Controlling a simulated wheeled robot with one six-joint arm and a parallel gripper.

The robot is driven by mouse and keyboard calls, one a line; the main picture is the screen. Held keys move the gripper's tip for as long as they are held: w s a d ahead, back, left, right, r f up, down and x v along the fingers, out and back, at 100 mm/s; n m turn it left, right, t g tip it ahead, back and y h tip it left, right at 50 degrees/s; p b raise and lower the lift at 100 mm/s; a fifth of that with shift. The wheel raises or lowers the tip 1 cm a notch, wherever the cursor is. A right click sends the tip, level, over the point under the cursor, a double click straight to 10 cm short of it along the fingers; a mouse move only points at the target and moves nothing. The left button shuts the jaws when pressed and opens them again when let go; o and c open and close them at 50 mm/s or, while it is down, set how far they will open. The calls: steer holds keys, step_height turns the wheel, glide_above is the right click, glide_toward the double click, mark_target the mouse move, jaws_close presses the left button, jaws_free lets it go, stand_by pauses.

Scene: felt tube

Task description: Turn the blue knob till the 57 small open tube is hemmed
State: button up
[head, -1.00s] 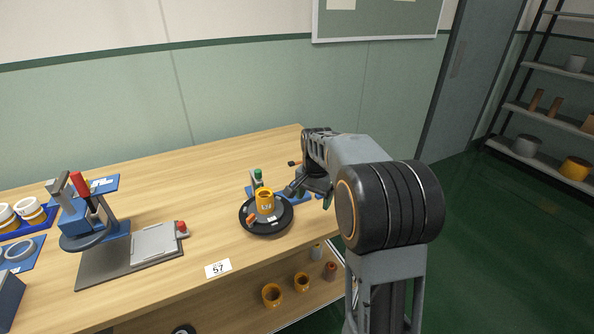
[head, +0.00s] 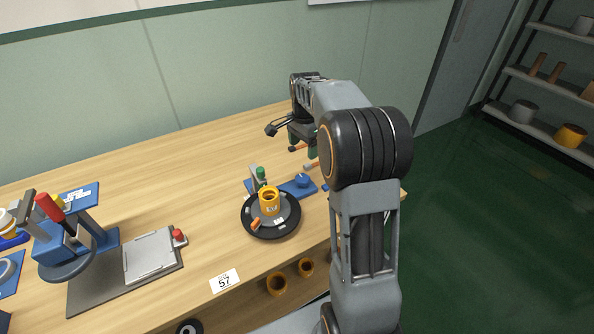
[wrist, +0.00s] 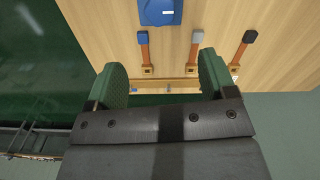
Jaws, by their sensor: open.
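A yellow tube (head: 269,203) stands upright on a round black turntable (head: 284,229), its open end up. The blue knob (head: 302,181) sits on a blue base just right of and behind the turntable. A white card reading 57 (head: 224,281) is at the table's front edge. My gripper (head: 303,145) is raised behind the knob, apart from it and empty. In the wrist view its green fingers (wrist: 163,75) are spread wide. A blue part with a white label (wrist: 160,11) shows at the top there; I cannot tell if it is the knob.
A green-topped post (head: 261,174) stands behind the tube. Orange-handled tools with a blue (wrist: 143,40), a grey (wrist: 196,38) and a black head (wrist: 249,38) lie near the fingers. A blue press with a red lever (head: 60,222) stands left.

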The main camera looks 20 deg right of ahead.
mark_target(302, 178)
steer(key=f, duration=1.3)
steer(key=shift+a+f, duration=0.1)
steer(key=shift+a, duration=0.1)
steer(key=c, duration=0.9)
